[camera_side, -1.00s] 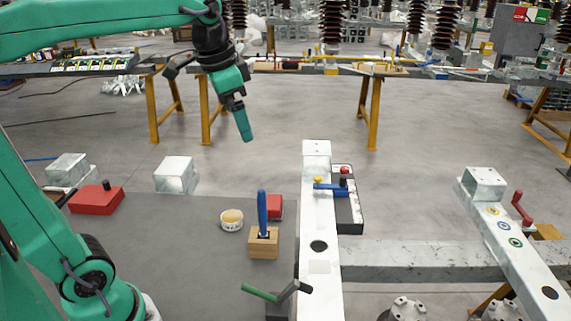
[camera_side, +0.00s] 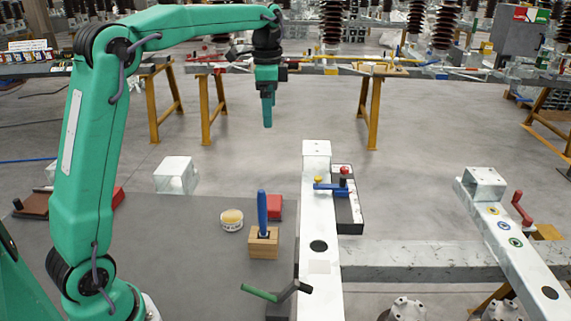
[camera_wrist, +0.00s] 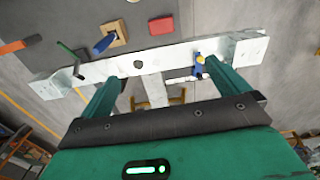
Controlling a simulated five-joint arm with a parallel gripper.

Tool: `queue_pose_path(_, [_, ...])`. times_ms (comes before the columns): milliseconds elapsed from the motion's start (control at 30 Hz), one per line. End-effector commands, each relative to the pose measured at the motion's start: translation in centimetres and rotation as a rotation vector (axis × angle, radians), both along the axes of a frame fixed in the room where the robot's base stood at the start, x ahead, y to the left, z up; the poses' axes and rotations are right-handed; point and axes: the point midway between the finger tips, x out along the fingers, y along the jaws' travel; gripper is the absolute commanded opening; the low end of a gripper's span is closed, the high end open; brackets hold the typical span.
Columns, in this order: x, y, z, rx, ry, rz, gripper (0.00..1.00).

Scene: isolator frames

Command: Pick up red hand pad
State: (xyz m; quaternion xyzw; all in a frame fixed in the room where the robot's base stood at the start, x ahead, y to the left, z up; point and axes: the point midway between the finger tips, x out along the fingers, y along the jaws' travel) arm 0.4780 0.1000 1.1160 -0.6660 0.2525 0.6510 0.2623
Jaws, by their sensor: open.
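The red hand pad (camera_side: 275,206) is a small red block on the dark grey table top, just behind and right of a wooden block (camera_side: 263,243) with a blue handle. In the wrist view the red pad (camera_wrist: 160,25) shows near the top, beside the wooden block. My gripper (camera_side: 267,118) hangs high above and behind the pad, pointing down, well apart from it. In the wrist view my gripper (camera_wrist: 162,73) has its two green fingers spread, with nothing between them.
A white beam (camera_side: 318,200) stands right of the pad, with a blue-handled part (camera_side: 328,186) on it. A cup (camera_side: 232,220) sits left of the pad. A green-handled tool (camera_side: 260,293) lies in front. My arm partly hides a red box (camera_side: 118,197).

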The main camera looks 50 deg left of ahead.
Motion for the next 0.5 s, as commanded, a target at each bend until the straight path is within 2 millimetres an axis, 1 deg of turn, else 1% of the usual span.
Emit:
queue_pose_path(267, [1.3,0.9,-1.1,-0.005,0.028,-0.042,1.0])
queue_pose_path(500, [1.2,0.8,-3.7,-0.005,0.028,-0.041,1.0])
